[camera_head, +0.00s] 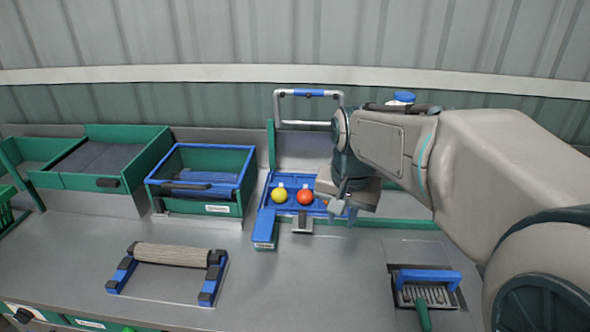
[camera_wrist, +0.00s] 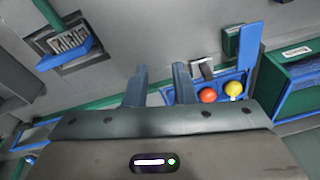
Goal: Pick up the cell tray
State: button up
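A shallow blue tray (camera_head: 292,207), which looks like the cell tray, sits on the bench near its back, with a yellow ball (camera_head: 279,195) and a red ball (camera_head: 305,197) in it. Its right part is hidden behind my gripper (camera_head: 345,208) in the head view. In the wrist view the tray (camera_wrist: 222,79) lies right of my gripper (camera_wrist: 158,72). The two fingers stand apart with nothing visible between them. I cannot tell how high they are above the tray.
A blue-topped block (camera_head: 265,226) stands at the tray's front left. A green bin with blue rim (camera_head: 215,208) is farther left. A roller on blue supports (camera_head: 172,256) lies in front. A blue-handled brush-like tool (camera_head: 427,280) sits at the right. The front middle of the bench is clear.

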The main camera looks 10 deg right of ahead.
jog(key=w+r+m+g+p, duration=0.2)
jog(key=w+m+p, duration=0.6)
jog(key=w, duration=1.9)
jog(key=w+f+m, duration=0.1)
jog(key=f+m, duration=0.1)
jog(key=f, duration=0.2)
jog(key=w+f+m, duration=0.2)
jog(key=f+m, duration=0.1)
jog(key=f, duration=0.1)
jog(key=w+f+m, duration=0.2)
jog(key=f, duration=0.2)
jog(key=shift+w+d+f, duration=0.1)
jog(key=shift+d+f, duration=0.1)
jog(key=shift+d, duration=0.05)
notch_tip(320, 180, down, 4)
jog(key=shift+a+f+p, duration=0.1)
jog(key=shift+p, duration=0.6)
jog(key=shift+f, duration=0.55)
jog(key=shift+f, duration=0.25)
grip_shut()
